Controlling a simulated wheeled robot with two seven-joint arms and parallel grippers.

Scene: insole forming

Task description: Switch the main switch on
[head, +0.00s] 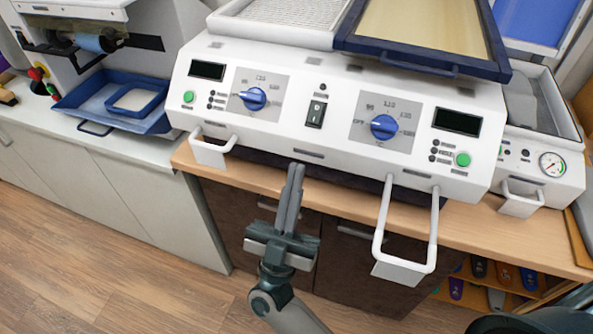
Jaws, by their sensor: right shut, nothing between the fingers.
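The main switch (316,114) is a black rocker in the middle of the white machine's front panel (340,82), between two blue knobs. Which side of the rocker is pressed is too small to tell. My right gripper (297,168) is shut and empty. Its fingers point up toward the panel, below the switch and apart from it, in front of the machine's lower edge. My left gripper is not in view.
Blue knobs (253,98) and (384,127) flank the switch. White handles (212,152) and (432,235) stick out from the machine's front. A blue tray (120,100) stands at left, a gauge unit (551,163) at right. The floor in front is clear.

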